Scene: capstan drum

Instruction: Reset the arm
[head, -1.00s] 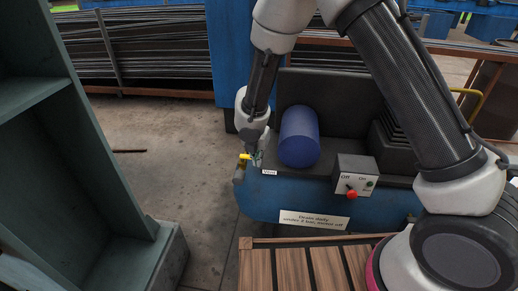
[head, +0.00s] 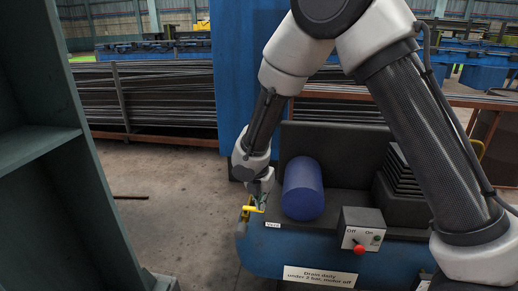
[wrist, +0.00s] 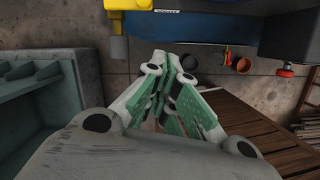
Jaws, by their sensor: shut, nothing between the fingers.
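My gripper (head: 263,203) hangs from the arm at the left end of a blue tank (head: 270,254). Its fingers are shut and empty, and they also show in the wrist view (wrist: 172,60). In the head view they sit just above a yellow valve handle (head: 252,209); whether they touch it I cannot tell. In the wrist view, yellow parts (wrist: 130,4) lie beyond the fingertips, up and left, with a gap between. My arm is bent, with its elbow high over the tank.
A blue cylinder (head: 303,188) and a switch box with a red knob (head: 359,249) stand close right of my gripper. A green-grey shelf (head: 40,150) stands at left. Wooden slats (wrist: 235,125) lie below right in the wrist view. Bare floor (head: 165,200) lies between shelf and tank.

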